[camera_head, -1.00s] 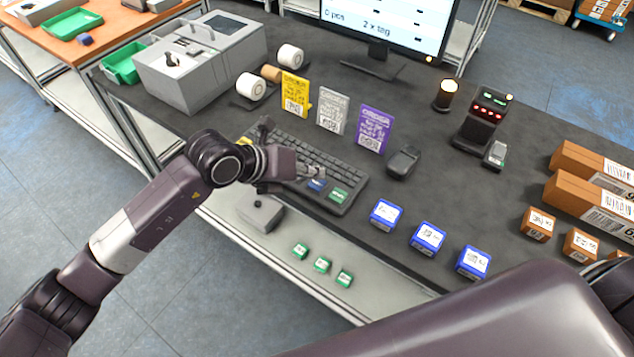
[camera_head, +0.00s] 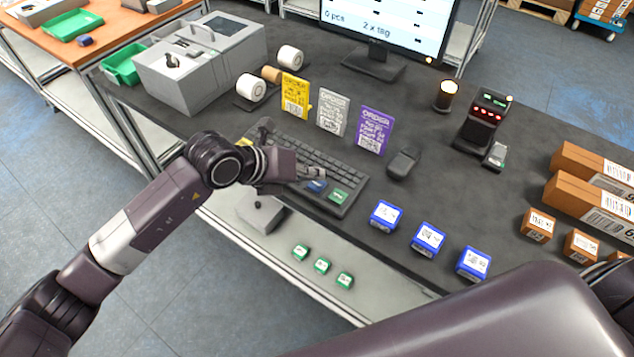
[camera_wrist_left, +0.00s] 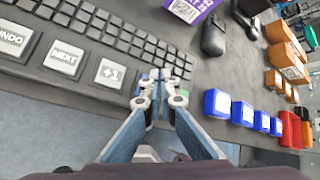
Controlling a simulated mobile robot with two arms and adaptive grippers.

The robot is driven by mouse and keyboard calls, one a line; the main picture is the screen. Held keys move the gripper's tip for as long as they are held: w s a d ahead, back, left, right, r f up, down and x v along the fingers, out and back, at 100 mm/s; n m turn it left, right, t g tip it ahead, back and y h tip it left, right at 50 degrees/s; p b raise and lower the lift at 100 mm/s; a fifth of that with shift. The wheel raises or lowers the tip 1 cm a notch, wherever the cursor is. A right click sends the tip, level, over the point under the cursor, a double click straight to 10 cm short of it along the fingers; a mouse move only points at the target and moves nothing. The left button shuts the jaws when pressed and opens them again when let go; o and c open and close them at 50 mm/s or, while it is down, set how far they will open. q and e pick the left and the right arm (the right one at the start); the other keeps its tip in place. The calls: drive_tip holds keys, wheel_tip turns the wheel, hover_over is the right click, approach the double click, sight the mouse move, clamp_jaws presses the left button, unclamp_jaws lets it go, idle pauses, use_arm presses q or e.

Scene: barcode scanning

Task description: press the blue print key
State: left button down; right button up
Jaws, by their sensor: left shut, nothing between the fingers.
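The blue print key (camera_head: 316,187) is at the front right of the dark keyboard (camera_head: 298,153), beside a green key (camera_head: 338,196). My left gripper (camera_head: 319,174) is shut and empty, with its fingertips just above and behind the blue key in the head view. I cannot tell whether they touch it. In the left wrist view the shut fingers (camera_wrist_left: 154,76) are over the keyboard (camera_wrist_left: 103,32) and hide what lies under their tips. Large grey keys marked UNDO, NEXT (camera_wrist_left: 64,58) and +1 (camera_wrist_left: 111,74) show there. My right gripper is out of view.
A black mouse (camera_head: 403,163) lies right of the keyboard. Blue boxes (camera_head: 428,238) stand near the front edge. Order cards (camera_head: 333,110) stand behind the keyboard, with a monitor (camera_head: 385,25) farther back. Small green boxes (camera_head: 322,265) lie on the lower shelf.

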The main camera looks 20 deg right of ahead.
sight(314, 185)
use_arm(q)
drive_tip(key=shift+f, duration=0.1)
drive_tip(key=shift+f+b, duration=0.35)
drive_tip(key=shift+b, duration=0.05)
drive_tip(key=shift+f+b, duration=0.4)
drive_tip(key=shift+f, duration=0.05)
idle(0.6)
drive_tip(key=shift+r, duration=0.1)
drive_tip(key=shift+r+p, duration=0.55)
drive_tip(key=shift+r, duration=0.25)
drive_tip(key=shift+r+p, duration=1.6)
drive_tip(key=shift+r, duration=0.95)
